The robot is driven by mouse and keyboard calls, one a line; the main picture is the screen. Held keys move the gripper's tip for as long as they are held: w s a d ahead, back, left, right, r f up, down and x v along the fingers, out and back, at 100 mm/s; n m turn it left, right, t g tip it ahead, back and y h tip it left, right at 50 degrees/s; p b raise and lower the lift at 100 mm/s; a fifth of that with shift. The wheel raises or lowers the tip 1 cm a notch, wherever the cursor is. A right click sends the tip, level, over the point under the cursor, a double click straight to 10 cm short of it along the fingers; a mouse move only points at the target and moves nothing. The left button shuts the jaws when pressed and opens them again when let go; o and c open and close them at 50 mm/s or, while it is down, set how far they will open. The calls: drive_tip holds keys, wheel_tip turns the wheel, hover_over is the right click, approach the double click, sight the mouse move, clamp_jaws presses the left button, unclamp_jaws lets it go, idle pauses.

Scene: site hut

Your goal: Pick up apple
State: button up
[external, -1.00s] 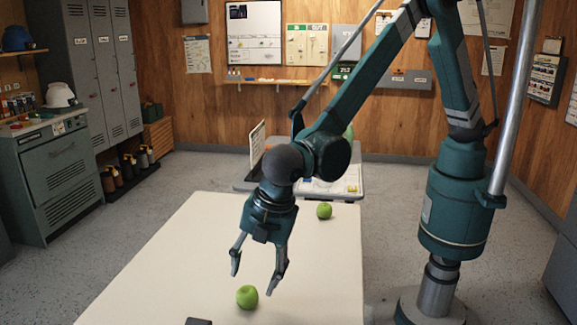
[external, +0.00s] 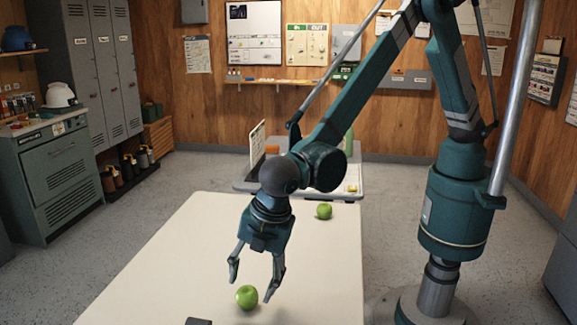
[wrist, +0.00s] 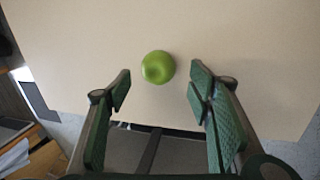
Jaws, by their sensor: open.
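A green apple (external: 247,297) sits on the front part of the pale table (external: 180,270). In the wrist view the same apple (wrist: 158,67) lies just beyond the fingertips, roughly between their lines and a little left of the middle. My gripper (external: 251,279) is open and empty, pointing down above the table close to the apple; its two fingers also frame the wrist view (wrist: 160,80). I see no contact with the apple. A second green apple (external: 324,211) sits at the far right of the table, apart from my gripper.
A dark object (external: 198,321) shows at the front edge of the table, cut off by the frame. A grey desk (external: 345,192) with an upright board (external: 257,141) and small items stands behind the table. The middle and left of the tabletop are clear.

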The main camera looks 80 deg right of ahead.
sight(248, 291)
drive_tip(key=shift+b+x, duration=0.5)
drive_tip(key=shift+x, duration=2.05)
drive_tip(key=shift+w, duration=0.15)
drive_tip(key=shift+c, duration=0.5)
drive_tip(key=c, duration=0.9)
